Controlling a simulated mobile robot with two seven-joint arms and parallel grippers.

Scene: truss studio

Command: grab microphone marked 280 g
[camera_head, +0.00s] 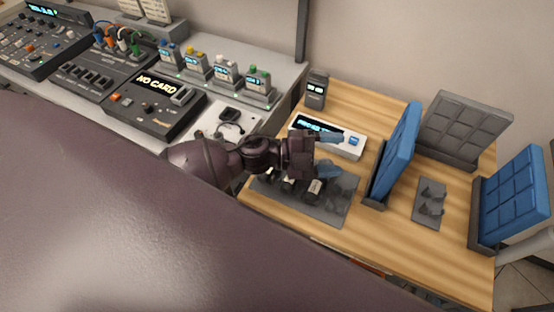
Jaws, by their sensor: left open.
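Several small dark microphones lie in a row on a dark grey mat (335,208) on the wooden table. One, with a pale label (314,190), shows just below my left gripper (330,154). The others beside it are partly hidden by my arm. No weight marking can be read at this size. My left gripper is open, its two blue-grey fingertips apart and empty, above the far part of the mat near a white scale with a lit display (327,135). My right gripper is not in view.
Blue padded panels (396,150) (512,198) and a grey panel (465,125) stand at the right around a small grey holder (429,203). A dark handheld device (316,91) stands at the back. Consoles (157,102) fill the left bench. The table's front right is clear.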

